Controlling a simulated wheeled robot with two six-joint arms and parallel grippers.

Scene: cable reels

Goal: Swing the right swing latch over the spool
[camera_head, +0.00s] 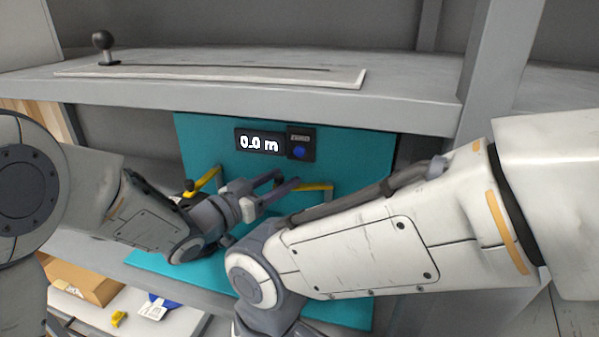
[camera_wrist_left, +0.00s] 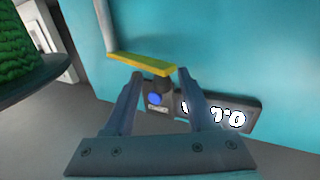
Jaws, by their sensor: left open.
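The right swing latch (camera_head: 318,187) is a yellow bar on the teal panel in the head view. My left gripper (camera_head: 281,181) is open at this latch. My right gripper is out of view.
A second yellow latch (camera_head: 206,180) is on the panel's left. A display reading 0.0 m (camera_head: 259,142) and a blue button (camera_head: 299,153) sit above. A grey shelf (camera_head: 420,105) overhangs the panel. My right arm crosses in front. A cardboard box (camera_head: 85,281) stands lower left.

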